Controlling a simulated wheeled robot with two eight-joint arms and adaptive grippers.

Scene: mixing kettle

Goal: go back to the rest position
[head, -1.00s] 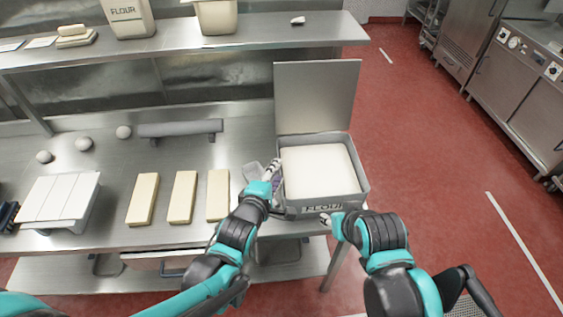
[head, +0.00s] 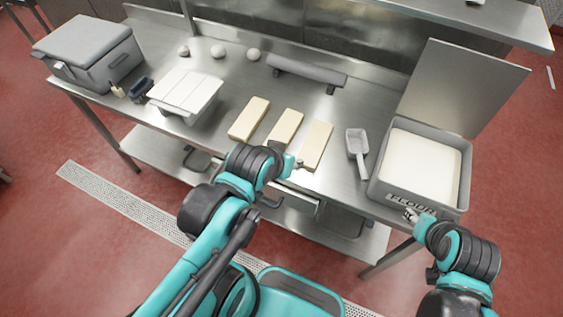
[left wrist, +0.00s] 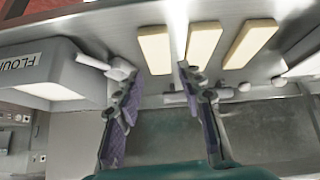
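My left gripper (head: 292,163) is in front of the table's front edge, by the near end of the butter-coloured blocks. In the left wrist view its two fingers (left wrist: 155,95) are spread apart with nothing between them. My right gripper (head: 408,214) is in front of the flour bin (head: 460,185), close to its labelled front wall. Its fingers are small there, so I cannot tell whether they are open. A grey scoop (head: 358,150) lies on the table left of the bin, apart from both grippers. It also shows in the left wrist view (left wrist: 118,70).
Several pale blocks (head: 284,127) lie in a row on the steel table (head: 225,115). A white slatted box (head: 187,92), a lidded grey container (head: 95,55), dough balls (head: 218,52) and a grey roller (head: 305,72) stand further left and back. The floor in front is clear.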

